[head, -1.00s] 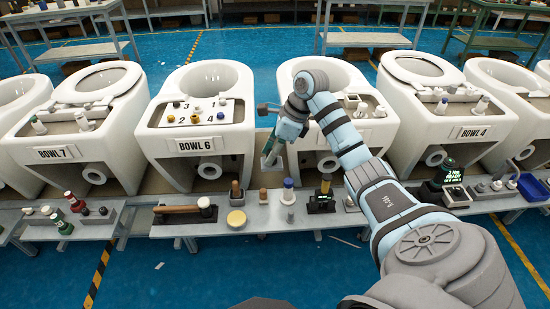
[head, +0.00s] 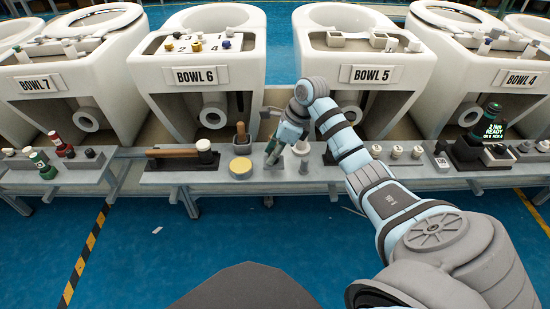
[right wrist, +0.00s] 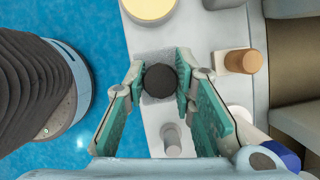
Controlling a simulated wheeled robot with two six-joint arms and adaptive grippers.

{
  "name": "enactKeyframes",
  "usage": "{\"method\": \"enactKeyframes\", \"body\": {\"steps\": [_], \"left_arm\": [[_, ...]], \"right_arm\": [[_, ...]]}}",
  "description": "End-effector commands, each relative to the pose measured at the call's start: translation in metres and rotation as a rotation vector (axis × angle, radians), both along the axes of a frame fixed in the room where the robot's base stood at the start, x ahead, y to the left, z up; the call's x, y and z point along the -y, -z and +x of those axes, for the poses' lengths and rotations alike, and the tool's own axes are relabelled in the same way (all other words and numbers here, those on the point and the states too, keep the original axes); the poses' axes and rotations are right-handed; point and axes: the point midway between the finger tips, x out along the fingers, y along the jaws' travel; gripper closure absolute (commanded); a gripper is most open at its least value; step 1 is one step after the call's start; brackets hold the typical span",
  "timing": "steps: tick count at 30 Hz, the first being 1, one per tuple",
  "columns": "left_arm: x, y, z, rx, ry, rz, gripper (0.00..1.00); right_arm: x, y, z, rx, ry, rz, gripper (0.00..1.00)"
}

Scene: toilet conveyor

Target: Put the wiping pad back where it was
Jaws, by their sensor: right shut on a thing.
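The wiping pad (right wrist: 161,80) shows in the right wrist view as a grey square with a dark round knob on top. My right gripper (head: 272,158) has its teal fingers closed on both sides of the knob. It also shows in the right wrist view (right wrist: 161,81). The pad lies over the grey shelf (head: 262,188), between the yellow disc (head: 240,165) and a small grey cylinder (right wrist: 172,140). Whether the pad touches the shelf I cannot tell. My left gripper is out of view.
A wooden-handled tool (head: 240,138) stands behind the yellow disc. A hammer-like tool (head: 178,154) lies on a black rest to the left. White bowls, including bowl 6 (head: 198,60) and bowl 5 (head: 352,55), stand behind the shelf. Blue floor lies in front.

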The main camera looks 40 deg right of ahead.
Motion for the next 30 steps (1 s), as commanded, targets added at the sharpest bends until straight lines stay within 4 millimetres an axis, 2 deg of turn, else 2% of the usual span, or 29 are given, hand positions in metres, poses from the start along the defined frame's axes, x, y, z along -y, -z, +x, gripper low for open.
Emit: {"method": "enactKeyframes", "body": {"steps": [1,4,15,16,19,30], "left_arm": [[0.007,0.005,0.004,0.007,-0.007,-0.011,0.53],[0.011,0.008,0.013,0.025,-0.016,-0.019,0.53],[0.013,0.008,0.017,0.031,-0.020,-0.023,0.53],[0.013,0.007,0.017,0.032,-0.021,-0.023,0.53],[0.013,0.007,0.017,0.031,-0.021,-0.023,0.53],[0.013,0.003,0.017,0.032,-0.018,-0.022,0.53]], "right_arm": [[0.000,0.014,-0.001,-0.003,0.001,0.002,1.00],[0.000,0.031,0.000,-0.001,-0.001,0.001,1.00],[0.000,0.035,0.000,-0.001,0.000,0.001,1.00],[0.000,0.035,0.000,-0.001,0.000,0.001,0.73],[0.000,0.034,0.000,-0.001,0.000,0.000,0.57],[0.000,0.029,0.000,-0.001,0.000,0.001,0.56]]}}
